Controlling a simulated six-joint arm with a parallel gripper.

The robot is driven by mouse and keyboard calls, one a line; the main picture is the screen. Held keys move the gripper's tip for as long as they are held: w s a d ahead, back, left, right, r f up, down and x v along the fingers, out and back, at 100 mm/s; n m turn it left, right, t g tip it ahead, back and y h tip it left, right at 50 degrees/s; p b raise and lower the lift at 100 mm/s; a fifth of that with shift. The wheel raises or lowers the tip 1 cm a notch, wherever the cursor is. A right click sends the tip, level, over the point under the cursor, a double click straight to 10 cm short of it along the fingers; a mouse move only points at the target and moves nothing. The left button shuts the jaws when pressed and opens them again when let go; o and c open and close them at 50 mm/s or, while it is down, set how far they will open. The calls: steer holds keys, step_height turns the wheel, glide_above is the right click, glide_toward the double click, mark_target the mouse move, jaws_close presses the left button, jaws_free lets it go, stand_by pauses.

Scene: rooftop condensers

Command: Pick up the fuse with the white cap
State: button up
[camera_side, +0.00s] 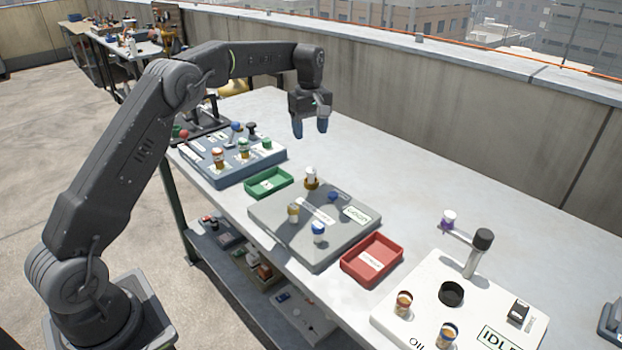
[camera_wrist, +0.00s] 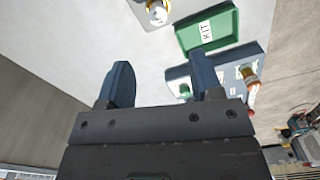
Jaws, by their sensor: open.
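The fuse with the white cap (camera_side: 311,175) stands upright at the back of the grey panel (camera_side: 269,213), its lower part brass-coloured. It also seems to show in the wrist view as a white-topped fuse (camera_wrist: 157,13) at the top edge, partly cut off. My gripper (camera_side: 310,129) is open and empty, fingers pointing down, well above the bench behind the panels. In the wrist view the gap between my fingers (camera_wrist: 160,62) shows only bare bench. A fuse with a blue top (camera_side: 318,228) and a brass-coloured one (camera_side: 293,212) stand on the same grey panel.
A green tray (camera_side: 285,190) lies left of the grey panel, a red tray (camera_side: 344,268) right. A blue panel (camera_side: 217,178) with several fuses stands further left. A white panel (camera_side: 410,338) with a black-topped post (camera_side: 470,262) stands right. The bench's back strip is clear.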

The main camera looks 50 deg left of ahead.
mark_target(311, 169)
step_height(311, 169, down, 14)
steer(key=shift+w+r, duration=0.15)
steer(key=shift+r, duration=0.1)
stand_by(0.3)
steer(key=c, duration=1.1)
steer(key=shift+r, duration=0.1)
